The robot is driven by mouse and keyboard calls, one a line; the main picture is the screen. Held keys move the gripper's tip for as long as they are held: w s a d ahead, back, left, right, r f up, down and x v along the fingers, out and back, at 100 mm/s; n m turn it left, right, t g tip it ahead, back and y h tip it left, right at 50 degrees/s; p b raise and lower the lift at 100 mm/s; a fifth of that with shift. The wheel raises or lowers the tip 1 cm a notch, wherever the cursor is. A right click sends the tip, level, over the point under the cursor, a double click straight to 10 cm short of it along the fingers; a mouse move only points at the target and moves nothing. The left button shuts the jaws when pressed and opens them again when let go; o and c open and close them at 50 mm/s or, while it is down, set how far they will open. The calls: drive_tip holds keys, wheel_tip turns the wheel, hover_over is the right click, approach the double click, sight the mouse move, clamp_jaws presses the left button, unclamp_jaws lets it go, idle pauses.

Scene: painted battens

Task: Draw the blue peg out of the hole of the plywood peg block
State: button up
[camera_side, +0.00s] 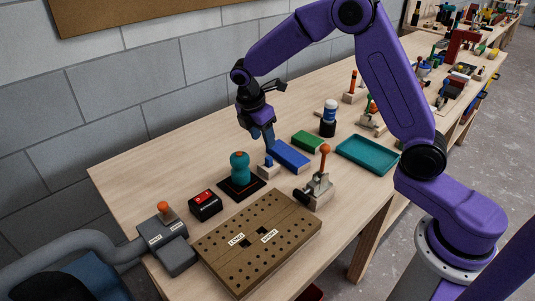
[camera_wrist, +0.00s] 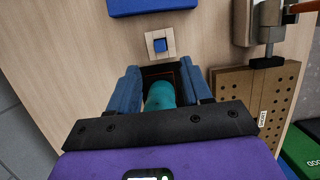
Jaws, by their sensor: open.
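The plywood peg block (camera_side: 269,173) is a small pale square block on the table. The blue peg (camera_side: 268,160) stands upright in its hole, with its top showing above the block. In the wrist view the block (camera_wrist: 149,45) is seen from above with the square blue peg top (camera_wrist: 161,45) in its middle. My gripper (camera_side: 263,138) is open and empty, pointing down a little above the peg. In the wrist view its two blue fingers (camera_wrist: 161,82) are spread apart, and the peg lies just beyond their tips, not between them. How deep the peg sits is hidden.
A teal knobbed post (camera_side: 239,165) on a dark plate stands close left of the block; it shows between the fingers in the wrist view (camera_wrist: 160,97). A blue block (camera_side: 290,156) lies close behind right. A toggle clamp (camera_side: 320,187) and brown perforated board (camera_side: 257,243) are in front.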

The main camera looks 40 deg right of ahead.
sight(269, 157)
drive_tip(key=x, duration=0.8)
drive_tip(key=shift+f, duration=0.1)
clamp_jaws()
drive_tip(key=shift+r, duration=2.05)
drive_tip(key=shift+r, duration=0.15)
drive_tip(key=shift+r, duration=1.45)
